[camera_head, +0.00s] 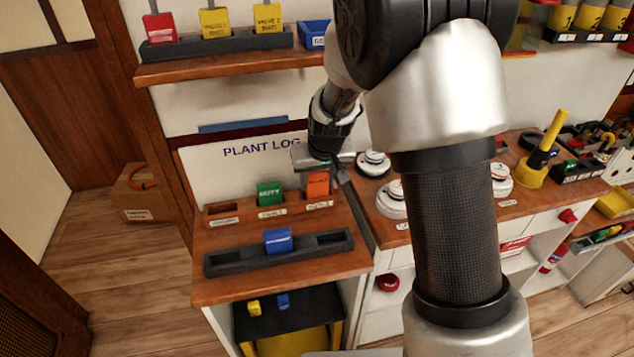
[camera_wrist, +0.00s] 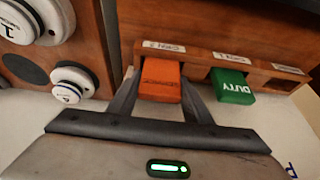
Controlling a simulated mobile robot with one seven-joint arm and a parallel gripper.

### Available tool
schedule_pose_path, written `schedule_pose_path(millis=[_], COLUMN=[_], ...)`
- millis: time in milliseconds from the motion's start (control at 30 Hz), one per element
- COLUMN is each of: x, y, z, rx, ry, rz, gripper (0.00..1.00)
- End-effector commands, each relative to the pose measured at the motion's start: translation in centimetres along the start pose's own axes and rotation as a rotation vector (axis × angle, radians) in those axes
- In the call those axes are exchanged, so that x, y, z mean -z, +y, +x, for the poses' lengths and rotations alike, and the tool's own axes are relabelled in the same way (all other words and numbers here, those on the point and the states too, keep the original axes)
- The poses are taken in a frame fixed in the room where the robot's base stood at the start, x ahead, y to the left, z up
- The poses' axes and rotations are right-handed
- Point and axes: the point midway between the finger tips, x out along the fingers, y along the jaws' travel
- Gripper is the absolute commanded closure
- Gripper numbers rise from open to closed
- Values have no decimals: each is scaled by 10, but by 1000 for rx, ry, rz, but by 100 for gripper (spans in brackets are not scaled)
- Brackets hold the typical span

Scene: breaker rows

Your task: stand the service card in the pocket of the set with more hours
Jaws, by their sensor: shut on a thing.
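An orange card (camera_head: 318,185) is between the fingers of my gripper (camera_head: 322,168), which is shut on it. In the wrist view the orange card (camera_wrist: 160,80) is upright at the pocket labelled like "GEN 2"; its lower end meets the wooden rack (camera_wrist: 200,62). How deep it sits is hard to tell. A green card marked DUTY (camera_head: 270,193) stands in the middle pocket, labelled like "GEN 1"; it also shows in the wrist view (camera_wrist: 232,88). The left pocket (camera_head: 222,209) looks empty. No hour readings are legible.
A blue card (camera_head: 278,240) stands in a dark tray (camera_head: 325,243) in front of the rack. The PLANT LOG board (camera_head: 235,165) is behind. White round devices (camera_head: 392,200) stand on the counter to the right. A shelf (camera_head: 230,68) with red and yellow cards is above.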

Motion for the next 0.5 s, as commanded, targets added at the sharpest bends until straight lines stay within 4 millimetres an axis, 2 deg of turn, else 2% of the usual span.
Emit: schedule_pose_path(millis=[33, 100, 467, 500], x=[-4, -1, -3, -3], y=[0, 0, 0, 0], z=[9, 13, 18, 16], rx=[-1, -1, 0, 0], ry=[-3, -1, 0, 0], rz=[0, 0, 0, -1], gripper=[77, 77, 77, 50])
